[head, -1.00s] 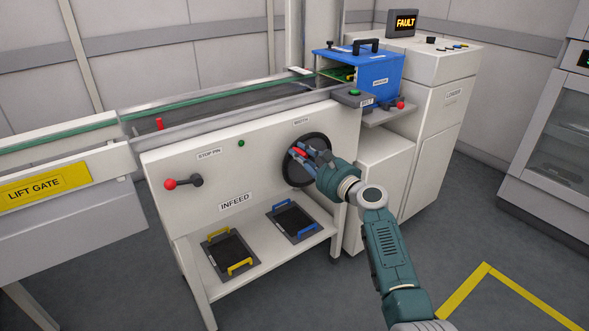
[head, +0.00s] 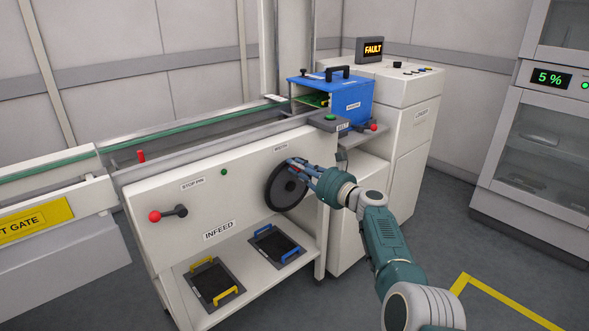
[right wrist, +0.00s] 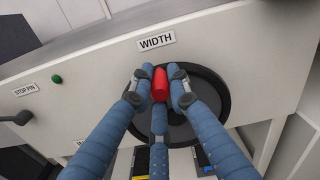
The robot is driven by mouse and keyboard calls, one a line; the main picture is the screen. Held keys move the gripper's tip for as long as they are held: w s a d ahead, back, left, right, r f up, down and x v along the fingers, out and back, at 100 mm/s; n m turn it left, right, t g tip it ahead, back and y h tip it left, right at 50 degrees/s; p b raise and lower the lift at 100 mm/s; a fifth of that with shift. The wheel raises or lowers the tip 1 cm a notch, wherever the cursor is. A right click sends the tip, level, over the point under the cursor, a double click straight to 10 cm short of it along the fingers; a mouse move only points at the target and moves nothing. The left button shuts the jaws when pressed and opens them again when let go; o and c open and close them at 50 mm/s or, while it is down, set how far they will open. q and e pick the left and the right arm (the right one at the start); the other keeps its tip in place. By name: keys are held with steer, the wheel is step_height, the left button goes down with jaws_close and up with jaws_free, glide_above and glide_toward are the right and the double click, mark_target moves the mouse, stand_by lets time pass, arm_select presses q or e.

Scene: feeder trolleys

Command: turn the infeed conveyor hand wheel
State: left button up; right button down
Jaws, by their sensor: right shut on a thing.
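The black hand wheel (head: 285,188) is on the front panel of the infeed conveyor (head: 200,225), under a label that reads WIDTH in the right wrist view. Its red handle (right wrist: 160,84) stands at the upper part of the wheel (right wrist: 204,132). My right gripper (head: 300,168) reaches in from the right and is shut on the red handle; its blue fingers (right wrist: 158,95) close around it in the right wrist view. In the head view the fingers mostly hide the handle. My left gripper is not in view.
A red-knobbed stop pin lever (head: 170,214) sticks out left of the wheel. Two trays with yellow handles (head: 214,280) and blue handles (head: 276,244) lie on the shelf below. A blue magazine (head: 345,100) and a FAULT display (head: 373,49) stand behind.

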steer(key=shift+d+f, duration=0.1)
steer(key=shift+d, duration=0.1)
stand_by(0.3)
steer(key=c, duration=1.6)
jaws_free()
steer(key=shift+w, duration=0.1)
steer(key=shift+c, duration=0.2)
steer(key=v, duration=1.2)
